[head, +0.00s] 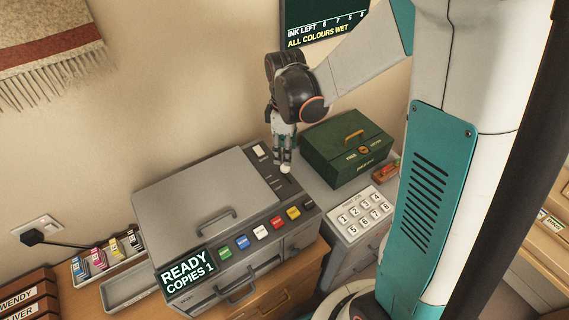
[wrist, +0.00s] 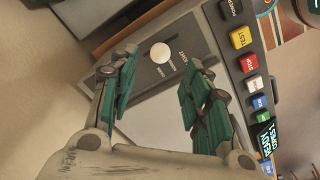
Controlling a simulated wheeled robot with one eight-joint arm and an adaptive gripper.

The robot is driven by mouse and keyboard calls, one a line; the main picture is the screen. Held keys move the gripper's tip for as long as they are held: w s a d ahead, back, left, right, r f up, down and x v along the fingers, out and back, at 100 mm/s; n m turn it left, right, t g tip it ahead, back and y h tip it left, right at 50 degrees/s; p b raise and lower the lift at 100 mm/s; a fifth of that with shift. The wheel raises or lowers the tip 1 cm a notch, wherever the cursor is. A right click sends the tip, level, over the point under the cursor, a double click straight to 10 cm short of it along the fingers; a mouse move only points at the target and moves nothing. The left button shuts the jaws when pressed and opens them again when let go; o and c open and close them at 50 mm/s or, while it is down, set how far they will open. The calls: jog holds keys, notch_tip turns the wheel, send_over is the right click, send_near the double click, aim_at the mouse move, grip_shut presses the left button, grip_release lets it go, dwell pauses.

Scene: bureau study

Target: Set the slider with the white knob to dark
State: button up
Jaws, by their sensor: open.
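The slider's white knob (head: 286,168) sits on the dark control panel at the right of the grey copier (head: 190,205). In the wrist view the round white knob (wrist: 160,53) shows on the dark panel, beside small lettering that seems to include "LIGHT". I cannot read a "dark" label or tell the knob's exact setting. My gripper (head: 282,158) points down just above the panel, close to the knob. In the wrist view my gripper (wrist: 162,66) is open, with the knob between and slightly beyond the fingertips. Whether a finger touches it is unclear.
A row of coloured buttons (head: 260,232) and a display reading "READY COPIES 1" (head: 187,272) line the copier's front edge. A green box (head: 347,148) and a numbered keypad (head: 362,212) stand to the right. Ink cartridges (head: 106,255) lie at the left.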

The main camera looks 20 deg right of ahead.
aim_at(285, 171)
notch_tip(285, 171, down, 6)
jog(key=shift+f+b, duration=0.25)
jog(key=shift+b, duration=0.3)
